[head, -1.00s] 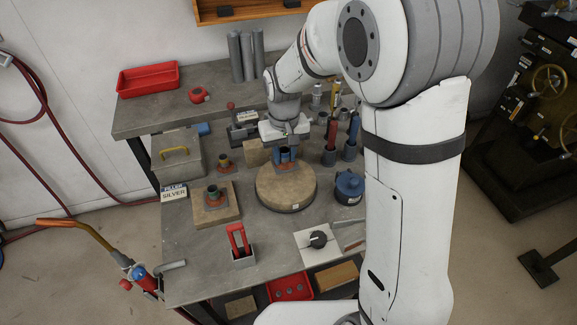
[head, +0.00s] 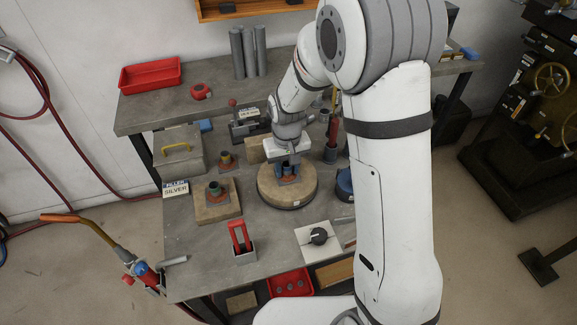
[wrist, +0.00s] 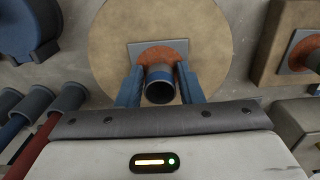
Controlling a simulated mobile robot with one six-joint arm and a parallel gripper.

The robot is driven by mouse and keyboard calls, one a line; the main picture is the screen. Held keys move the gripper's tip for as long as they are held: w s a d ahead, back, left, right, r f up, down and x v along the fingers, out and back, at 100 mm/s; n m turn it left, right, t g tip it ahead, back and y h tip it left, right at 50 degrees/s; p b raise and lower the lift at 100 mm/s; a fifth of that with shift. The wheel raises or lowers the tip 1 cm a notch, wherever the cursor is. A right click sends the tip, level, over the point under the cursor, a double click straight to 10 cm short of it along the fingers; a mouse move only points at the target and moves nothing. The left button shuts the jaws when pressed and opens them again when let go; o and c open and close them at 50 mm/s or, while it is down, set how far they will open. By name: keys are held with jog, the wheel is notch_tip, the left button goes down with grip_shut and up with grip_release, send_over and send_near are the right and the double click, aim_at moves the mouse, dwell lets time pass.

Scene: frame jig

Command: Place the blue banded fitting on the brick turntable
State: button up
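The blue banded fitting (wrist: 160,78) is an upright dark-mouthed tube with a blue band, an orange-brown collar and a grey square base plate. My gripper (wrist: 161,85) is shut on its tube, one blue finger on each side. In the head view the fitting's base (head: 289,180) is over the middle of the round tan brick turntable (head: 304,197). The turntable (wrist: 110,35) also shows behind the base in the wrist view. I cannot tell whether the plate touches its top or is slightly above.
A green-topped fitting (head: 214,187) stands on a square tan block (head: 216,212) to the left. A smaller yellowish fitting (head: 225,158) is behind it. A blue round container (head: 344,184) and tools in upright holders (head: 331,150) are close on the right. A red-handled tool (head: 240,238) stands in front.

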aim_at(288, 164)
jog(key=shift+o, duration=1.4)
jog(key=shift+r, duration=0.1)
notch_tip(288, 164, up, 12)
jog(key=s+d+r+m+t, duration=0.1)
jog(key=s+d+r, duration=0.2)
jog(key=s+d, duration=0.4)
jog(key=s+d+r+m+t, duration=0.2)
jog(key=s+d, duration=0.5)
jog(key=s, duration=0.5)
jog(key=shift+s+d+r+b, duration=0.15)
jog(key=shift+d+r+b, duration=0.2)
jog(key=shift+r, duration=0.15)
